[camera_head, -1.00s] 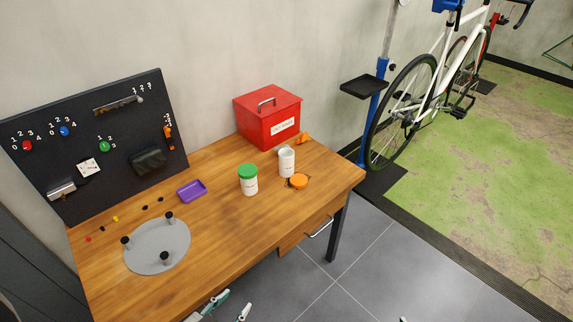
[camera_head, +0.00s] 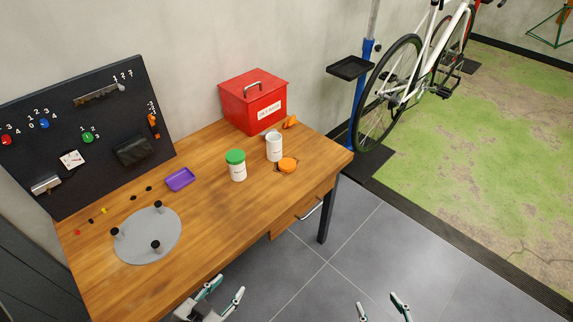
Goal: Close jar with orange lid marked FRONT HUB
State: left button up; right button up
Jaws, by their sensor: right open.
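An open white jar (camera_head: 274,149) stands upright on the wooden workbench near its right end. An orange lid (camera_head: 287,165) lies on the bench just right of and in front of the jar, apart from it. Any marking on jar or lid is too small to read. My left gripper (camera_head: 228,286) is at the bottom middle, in front of the bench edge, with its fingers apart and nothing between them. My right gripper (camera_head: 379,303) is at the bottom right, open and empty over the floor, with only its fingers showing.
A white jar with a green lid (camera_head: 237,172) stands left of the open jar. A red box (camera_head: 253,104) and a small orange object (camera_head: 290,122) are behind. A purple tray (camera_head: 180,179) and grey disc with posts (camera_head: 140,240) lie left. The bench (camera_head: 225,215) front is clear.

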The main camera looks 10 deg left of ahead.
aim_at(274, 140)
jog(key=k, duration=0.65)
jog(key=u, duration=1.6)
jog(key=i+l, duration=0.15)
jog(key=l, duration=0.25)
jog(key=i+l, duration=0.1)
jog(key=l, duration=0.3)
jog(key=i+l, duration=0.15)
jog(key=l, duration=0.3)
jog(key=i+l, duration=0.1)
jog(key=l, duration=0.3)
